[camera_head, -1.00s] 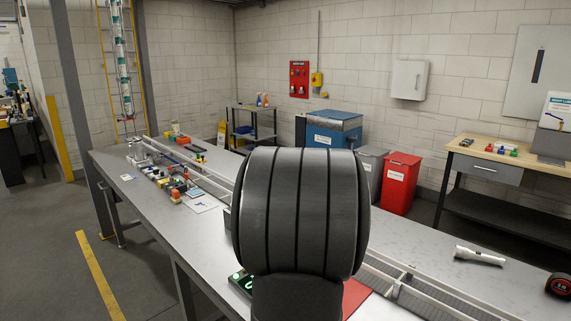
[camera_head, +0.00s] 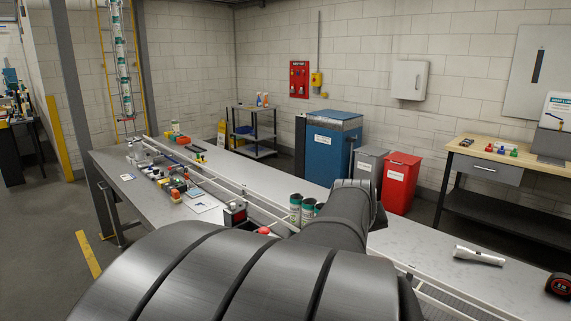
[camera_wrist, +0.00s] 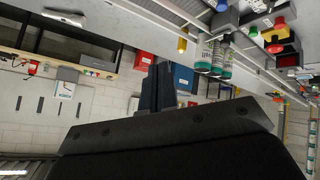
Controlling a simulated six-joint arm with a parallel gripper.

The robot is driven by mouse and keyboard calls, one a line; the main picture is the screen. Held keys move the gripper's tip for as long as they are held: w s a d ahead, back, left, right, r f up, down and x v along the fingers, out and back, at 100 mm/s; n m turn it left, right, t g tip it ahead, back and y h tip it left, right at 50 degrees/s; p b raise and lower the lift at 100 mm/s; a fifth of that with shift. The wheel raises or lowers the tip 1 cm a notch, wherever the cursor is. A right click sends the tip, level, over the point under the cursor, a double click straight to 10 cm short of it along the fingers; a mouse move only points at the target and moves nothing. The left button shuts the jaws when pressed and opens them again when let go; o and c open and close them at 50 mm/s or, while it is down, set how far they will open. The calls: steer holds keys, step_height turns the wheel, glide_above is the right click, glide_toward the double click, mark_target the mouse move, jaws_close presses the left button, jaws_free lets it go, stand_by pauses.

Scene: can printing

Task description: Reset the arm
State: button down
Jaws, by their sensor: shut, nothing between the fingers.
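My gripper (camera_wrist: 158,86) shows in the wrist view as dark fingers closed together, with nothing held between them. In the head view my arm fills the lower middle, one link stretching away over the table, and the gripper itself is not seen. Several green-and-white cans (camera_head: 296,207) stand on the table just left of that link. They also show in the wrist view, upside down (camera_wrist: 222,56), to the right of the fingers and apart from them.
The long grey table (camera_head: 150,202) carries a conveyor rail and small devices at its left. Blue (camera_head: 326,150) and red (camera_head: 398,184) bins stand behind the table. Part of the table is hidden by my arm.

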steer(key=s+f+m+g, duration=0.1)
steer(key=s+f+m, duration=0.25)
steer(key=s, duration=1.35)
steer(key=s+a+f+m+g, duration=0.1)
steer(key=s+a+f+m, duration=0.1)
steer(key=s+f, duration=0.3)
steer(key=s+a+f+m+g, duration=0.1)
steer(key=s+a+f+m, duration=0.1)
steer(key=s+a+f, duration=0.3)
steer(key=shift+s, duration=1.7)
steer(key=shift+w+r, duration=0.1)
